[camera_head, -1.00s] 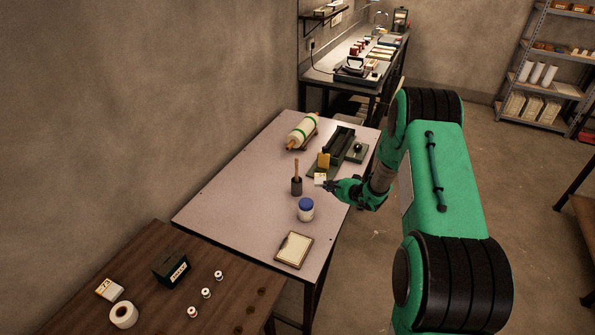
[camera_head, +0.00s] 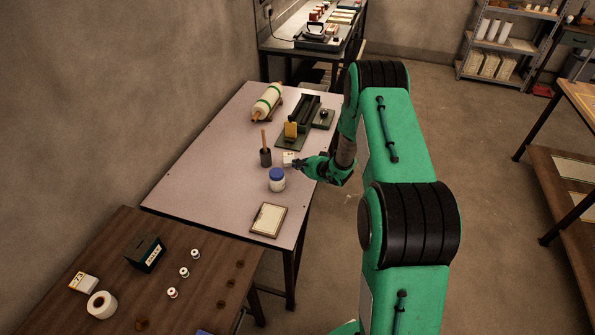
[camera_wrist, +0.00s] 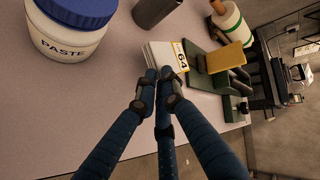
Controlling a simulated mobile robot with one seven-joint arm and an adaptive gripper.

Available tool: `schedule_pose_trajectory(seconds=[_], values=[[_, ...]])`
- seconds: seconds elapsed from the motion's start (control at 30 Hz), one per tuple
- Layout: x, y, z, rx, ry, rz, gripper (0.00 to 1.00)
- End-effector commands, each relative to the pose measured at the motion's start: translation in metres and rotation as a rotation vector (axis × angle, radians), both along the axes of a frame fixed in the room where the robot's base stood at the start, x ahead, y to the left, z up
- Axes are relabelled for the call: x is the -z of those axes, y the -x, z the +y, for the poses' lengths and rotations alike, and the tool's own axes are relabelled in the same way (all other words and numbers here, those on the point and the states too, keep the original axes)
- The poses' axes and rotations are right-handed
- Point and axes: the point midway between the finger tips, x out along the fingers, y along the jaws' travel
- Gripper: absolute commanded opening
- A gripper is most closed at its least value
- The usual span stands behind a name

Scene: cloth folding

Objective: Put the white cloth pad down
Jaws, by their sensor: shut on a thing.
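The white cloth pad (camera_head: 288,158) is a small pale block with a yellow label reading "64", which shows in the wrist view (camera_wrist: 180,57). My gripper (camera_head: 296,163) has its blue-black fingers closed on the pad's near edge, also seen in the wrist view (camera_wrist: 160,80). The pad is over the grey-topped table (camera_head: 195,170), near its right edge. I cannot tell whether it touches the table top. The fingers hide part of its near edge.
A blue-lidded paste jar (camera_head: 277,180) and a dark pot with a stick (camera_head: 265,158) stand close to the pad. A green device with a yellow block (camera_head: 291,131) lies behind. The table's left part is clear.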

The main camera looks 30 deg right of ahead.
Motion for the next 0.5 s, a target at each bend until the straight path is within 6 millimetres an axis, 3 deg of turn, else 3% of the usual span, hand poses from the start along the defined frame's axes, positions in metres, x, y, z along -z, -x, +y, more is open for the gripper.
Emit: schedule_pose_trajectory(seconds=[0.33,0.5], values=[[0.033,0.001,0.000,0.000,-0.001,0.002,0.00],[0.038,0.000,0.000,0.000,0.000,0.001,0.00]])
